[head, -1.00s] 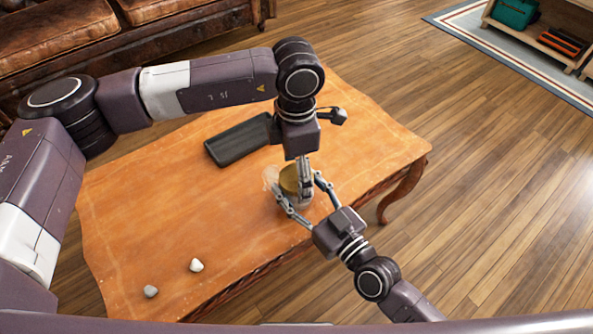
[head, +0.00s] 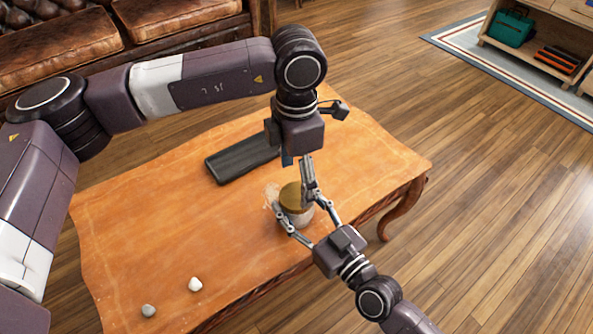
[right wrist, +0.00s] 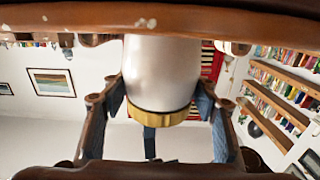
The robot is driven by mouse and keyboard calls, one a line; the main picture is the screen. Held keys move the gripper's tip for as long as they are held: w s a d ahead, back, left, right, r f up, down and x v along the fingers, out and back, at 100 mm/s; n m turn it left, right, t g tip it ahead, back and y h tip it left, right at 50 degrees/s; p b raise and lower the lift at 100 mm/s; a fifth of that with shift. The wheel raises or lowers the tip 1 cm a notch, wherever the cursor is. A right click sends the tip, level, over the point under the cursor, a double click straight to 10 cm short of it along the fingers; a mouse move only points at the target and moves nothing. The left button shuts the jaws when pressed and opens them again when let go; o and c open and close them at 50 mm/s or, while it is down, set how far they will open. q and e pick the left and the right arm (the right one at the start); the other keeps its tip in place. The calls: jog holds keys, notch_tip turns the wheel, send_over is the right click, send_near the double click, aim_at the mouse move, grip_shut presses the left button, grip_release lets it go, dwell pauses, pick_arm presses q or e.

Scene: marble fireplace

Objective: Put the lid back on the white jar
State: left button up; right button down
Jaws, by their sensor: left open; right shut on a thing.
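The white jar (head: 302,217) stands near the table's front edge with the gold lid (head: 291,194) on top of it. My right gripper (head: 306,220) is shut around the jar's sides, one finger on each side. In the right wrist view, which looks upside down, the white jar (right wrist: 162,75) and the gold lid (right wrist: 160,117) meet, and the lid appears seated. My left gripper (head: 298,175) comes from above and is open at the lid; one finger shows in front of the lid's right side. Whether that finger touches the lid is hard to tell.
A dark oblong case (head: 243,160) lies on the wooden table (head: 170,235) behind the jar. A white stone (head: 195,284) and a grey stone (head: 148,311) lie at front left. The table's left half is mostly clear.

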aim_at(296, 195)
pick_arm(q)
jog(key=r+n, duration=0.1)
jog(key=n, duration=0.1)
jog(key=r+n, duration=0.1)
jog(key=n, duration=0.2)
jog(key=r+n, duration=0.1)
jog(key=n, duration=0.1)
jog(key=shift+n, duration=0.3)
jog(key=shift+f, duration=4)
